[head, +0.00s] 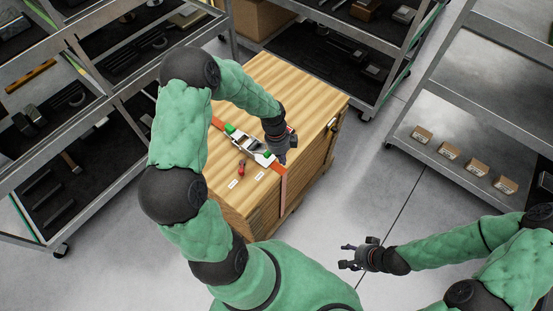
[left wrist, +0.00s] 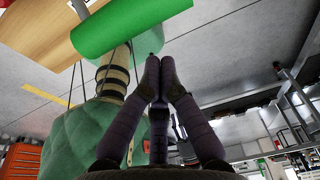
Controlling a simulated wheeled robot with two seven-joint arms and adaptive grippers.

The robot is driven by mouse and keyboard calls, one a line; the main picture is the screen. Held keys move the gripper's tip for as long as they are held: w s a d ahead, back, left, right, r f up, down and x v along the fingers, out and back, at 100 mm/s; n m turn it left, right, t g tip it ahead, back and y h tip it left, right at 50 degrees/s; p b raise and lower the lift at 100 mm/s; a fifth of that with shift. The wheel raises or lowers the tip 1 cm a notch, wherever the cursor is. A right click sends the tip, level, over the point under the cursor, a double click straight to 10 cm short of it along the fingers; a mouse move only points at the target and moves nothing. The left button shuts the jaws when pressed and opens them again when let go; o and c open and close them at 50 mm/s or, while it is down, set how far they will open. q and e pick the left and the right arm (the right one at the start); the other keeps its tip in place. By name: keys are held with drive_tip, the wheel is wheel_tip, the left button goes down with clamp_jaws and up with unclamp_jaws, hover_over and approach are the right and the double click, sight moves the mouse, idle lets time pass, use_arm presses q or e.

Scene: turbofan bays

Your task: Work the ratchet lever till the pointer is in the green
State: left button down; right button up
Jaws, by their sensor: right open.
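The ratchet (head: 248,146) sits on an orange strap (head: 217,122) across the top of a wooden crate (head: 320,95). It is a metal body with green parts at two ends. A small red piece (head: 241,168) stands next to it; I cannot make out a pointer or a green zone. My left gripper (head: 281,154) is at the ratchet's right end. In the left wrist view its fingertips (left wrist: 161,60) are together with nothing seen between them, just below a green cylinder (left wrist: 130,22). Contact cannot be told. My right gripper (head: 350,257) is open and empty, above the floor right of the crate.
Two white labels lie on the crate top, one of them near its front edge (head: 233,184). Shelf racks stand left, behind and right; the right one holds several small boxes (head: 448,150). The floor (head: 350,190) between crate and right rack is clear.

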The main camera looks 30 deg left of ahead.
use_arm(q)
drive_tip(key=d+r+p, duration=0.1)
drive_tip(key=d+r, duration=0.2)
drive_tip(key=r, duration=0.6)
drive_tip(key=shift+r+p, duration=0.4)
drive_tip(key=shift+s, duration=0.1)
idle(0.3)
drive_tip(key=s+d+f+n+h, duration=0.1)
drive_tip(key=s+d+f+n, duration=0.5)
drive_tip(key=f+n, duration=0.3)
drive_tip(key=s+d+f+n, duration=0.7)
drive_tip(key=d+f+n, duration=0.1)
drive_tip(key=n, duration=0.4)
drive_tip(key=shift+d+f+t+h, duration=0.3)
drive_tip(key=shift+f+h, duration=0.1)
drive_tip(key=shift+f, duration=0.45)
